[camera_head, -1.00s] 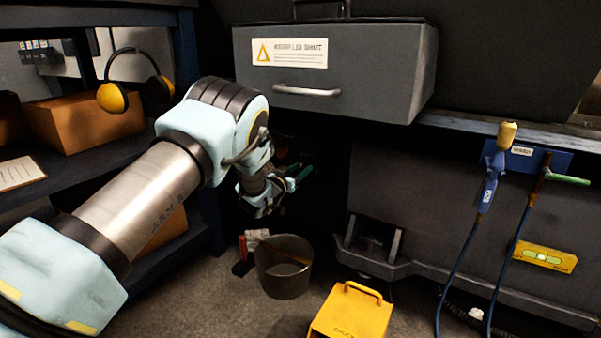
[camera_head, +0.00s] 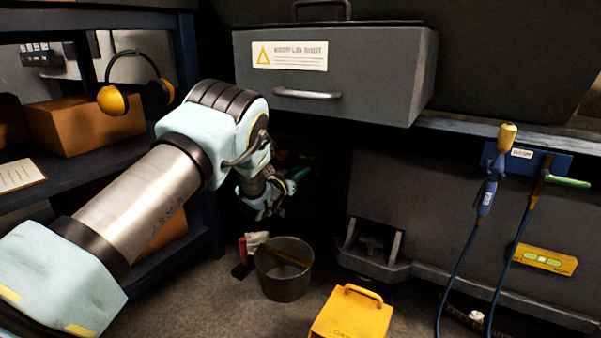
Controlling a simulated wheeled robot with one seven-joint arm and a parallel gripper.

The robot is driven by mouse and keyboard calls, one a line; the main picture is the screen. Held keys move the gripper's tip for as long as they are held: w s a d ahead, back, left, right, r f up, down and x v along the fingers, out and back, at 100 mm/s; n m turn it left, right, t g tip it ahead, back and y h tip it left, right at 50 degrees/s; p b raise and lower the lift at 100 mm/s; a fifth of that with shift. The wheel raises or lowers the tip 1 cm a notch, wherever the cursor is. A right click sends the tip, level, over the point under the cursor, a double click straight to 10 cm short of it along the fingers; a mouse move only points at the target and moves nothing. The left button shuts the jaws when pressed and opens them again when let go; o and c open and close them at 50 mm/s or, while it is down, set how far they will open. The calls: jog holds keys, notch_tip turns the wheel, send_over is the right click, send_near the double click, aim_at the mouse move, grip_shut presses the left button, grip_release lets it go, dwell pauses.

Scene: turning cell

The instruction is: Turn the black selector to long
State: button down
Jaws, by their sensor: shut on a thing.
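My gripper (camera_head: 288,186) is small and far off, in the dark recess below the grey box, at the end of my bent arm. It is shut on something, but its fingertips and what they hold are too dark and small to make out. A green piece shows beside it. I cannot make out the black selector or its markings; shadow and my wrist cover that spot.
The grey box (camera_head: 330,108) with a handle juts out above my wrist. A bucket (camera_head: 270,281) and a yellow case (camera_head: 350,316) stand on the floor. A shelf (camera_head: 90,164) is left; hoses (camera_head: 459,275) hang right.

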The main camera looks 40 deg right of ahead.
jog(key=shift+m, duration=0.4)
jog(key=m, duration=1.7)
jog(key=shift+s+d+f, duration=0.1)
jog(key=shift+s+f, duration=0.1)
jog(key=shift+f, duration=0.05)
dwell(0.4)
jog(key=c, duration=0.9)
grip_release()
jog(key=shift+o, duration=0.2)
jog(key=p+v, duration=0.3)
jog(key=v, duration=0.8)
jog(key=shift+p, duration=0.4)
